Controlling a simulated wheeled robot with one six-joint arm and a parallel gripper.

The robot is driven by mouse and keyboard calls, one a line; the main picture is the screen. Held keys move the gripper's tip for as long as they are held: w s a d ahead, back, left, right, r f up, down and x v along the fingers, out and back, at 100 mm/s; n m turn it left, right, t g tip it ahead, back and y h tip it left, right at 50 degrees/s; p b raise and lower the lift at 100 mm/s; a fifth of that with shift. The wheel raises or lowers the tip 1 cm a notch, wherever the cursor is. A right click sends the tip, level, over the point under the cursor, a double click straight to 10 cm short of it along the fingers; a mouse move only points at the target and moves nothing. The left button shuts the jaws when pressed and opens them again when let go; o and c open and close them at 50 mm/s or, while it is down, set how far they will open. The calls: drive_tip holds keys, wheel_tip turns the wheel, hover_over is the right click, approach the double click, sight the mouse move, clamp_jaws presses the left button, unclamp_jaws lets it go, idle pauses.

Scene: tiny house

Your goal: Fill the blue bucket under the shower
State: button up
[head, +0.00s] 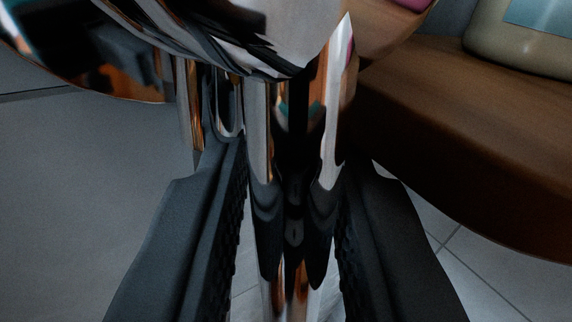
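A shiny chrome fixture (215,30) fills the top centre, with a narrow chrome upright (295,230) running down from it. It looks like a shower or tap fitting, but its whole shape is cut off. My gripper (292,165) points at it from below, its two black ribbed fingers apart on either side of the upright. Slim gaps show beside the lower part of the upright. Contact near the fingertips cannot be made out. The blue bucket is not in view.
A brown wooden shelf or bench (470,150) with a rounded edge lies close at right. A pale container (490,40) with a bluish label stands on it. A pink-ended object is partly seen at top. Grey tiled surfaces (80,200) show at left and below.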

clamp_jaws()
drive_tip(key=shift+s+a+m+g, duration=0.25)
drive_tip(key=shift+a+m+g, duration=0.2)
drive_tip(key=shift+m, duration=0.2)
drive_tip(key=shift+s+a+m+g, duration=0.3)
drive_tip(key=shift+m+g, duration=0.15)
drive_tip(key=shift+m, duration=0.2)
drive_tip(key=shift+f, duration=0.1)
unclamp_jaws()
drive_tip(key=shift+a, duration=0.15)
